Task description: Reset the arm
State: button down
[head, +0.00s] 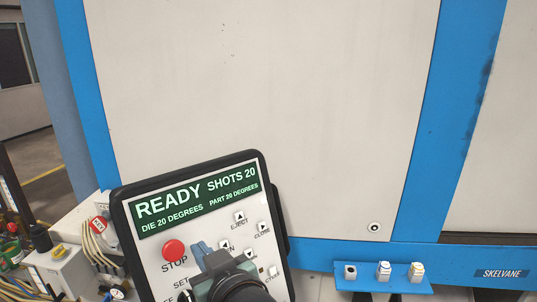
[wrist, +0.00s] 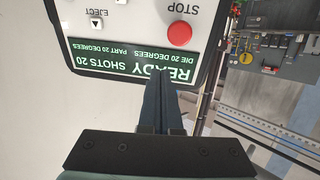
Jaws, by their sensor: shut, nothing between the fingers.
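My gripper (head: 203,250) is shut and empty, and shows low in the head view in front of the control panel (head: 190,170). Its dark fingers (wrist: 158,88) lie together in the wrist view, with the panel upside down beyond them. Whether the fingertips touch the panel cannot be told. The panel's green display (head: 198,206) reads READY, SHOTS 20, DIE 20 DEGREES, PART 20 DEGREES. A red STOP button (head: 173,249) sits left of my gripper. EJECT (head: 240,216) and CLOSE (head: 263,227) buttons are on the right. My gripper and wrist hide some lower buttons.
A large pale machine panel (head: 270,90) in a blue frame (head: 452,100) stands behind. A blue shelf (head: 383,281) with several small items is at lower right. Cables and fittings (head: 100,245) crowd the lower left. Open floor (head: 40,165) shows at far left.

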jog(key=d+r+m+t+h+b, duration=0.2)
jog(key=d+r+t, duration=0.35)
jog(key=r, duration=0.45)
jog(key=s+d+r+m+t+h+b, duration=0.1)
jog(key=s+d+r+m+t+h, duration=0.1)
jog(key=r, duration=0.4)
jog(key=s+d+r+m+t+h+b, duration=0.1)
jog(key=s+d+r+m+t+h, duration=0.1)
jog(key=s+r, duration=0.4)
jog(key=s+d+r+m+t+h+b, duration=0.1)
jog(key=s+d+r+t+h, duration=0.2)
jog(key=s+d+r+t, duration=0.1)
notch_tip(320, 180, up, 2)
jog(key=shift+s+d+r+m+t+b, duration=0.25)
jog(key=shift+s+m+t+b, duration=0.2)
jog(key=shift+t, duration=0.5)
jog(key=shift+f, duration=0.1)
